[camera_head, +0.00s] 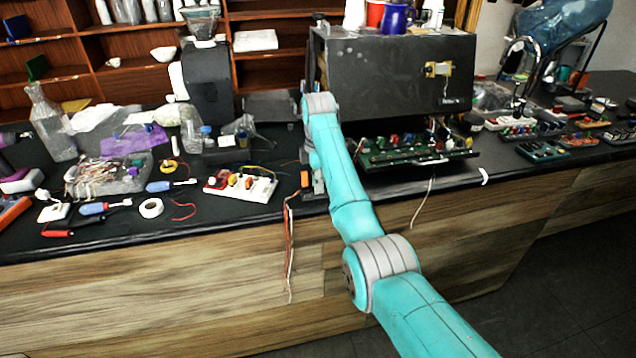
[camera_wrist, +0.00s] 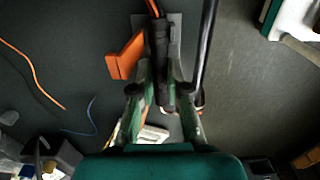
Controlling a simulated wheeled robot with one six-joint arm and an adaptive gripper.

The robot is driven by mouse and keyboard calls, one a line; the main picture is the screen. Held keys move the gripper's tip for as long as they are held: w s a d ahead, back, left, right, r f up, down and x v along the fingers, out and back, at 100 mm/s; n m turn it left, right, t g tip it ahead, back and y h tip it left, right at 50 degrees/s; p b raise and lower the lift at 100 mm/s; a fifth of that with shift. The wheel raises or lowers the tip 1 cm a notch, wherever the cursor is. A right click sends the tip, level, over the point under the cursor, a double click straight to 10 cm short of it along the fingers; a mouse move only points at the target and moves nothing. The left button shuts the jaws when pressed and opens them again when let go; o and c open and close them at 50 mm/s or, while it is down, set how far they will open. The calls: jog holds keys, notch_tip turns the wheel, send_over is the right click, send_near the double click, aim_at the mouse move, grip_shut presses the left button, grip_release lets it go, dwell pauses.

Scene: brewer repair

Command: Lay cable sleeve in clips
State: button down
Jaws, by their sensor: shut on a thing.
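The black cable sleeve (camera_wrist: 160,45) stands between my gripper's fingers in the wrist view, with thin orange wires coming out of its top end. My gripper (camera_wrist: 161,88) is shut on the sleeve. An angular orange piece (camera_wrist: 124,57), possibly a clip, is just left of the sleeve. I cannot tell whether they touch. A grey plate (camera_wrist: 174,27) lies behind the sleeve. In the head view my arm hides most of the gripper and sleeve. An orange piece (camera_head: 304,179) shows beside it at the counter edge.
Red and white wires (camera_head: 289,245) hang over the front edge of the dark counter. The open brewer (camera_head: 395,75) stands behind my arm, with a circuit board tray (camera_head: 415,155) jutting out. A white terminal board (camera_head: 240,186) lies left. A black cable (camera_wrist: 207,45) runs right of the sleeve.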

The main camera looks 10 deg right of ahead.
jog(key=shift+f, duration=0.25)
dwell(0.3)
jog(key=c, duration=1.1)
grip_release()
jog(key=shift+r, duration=0.1)
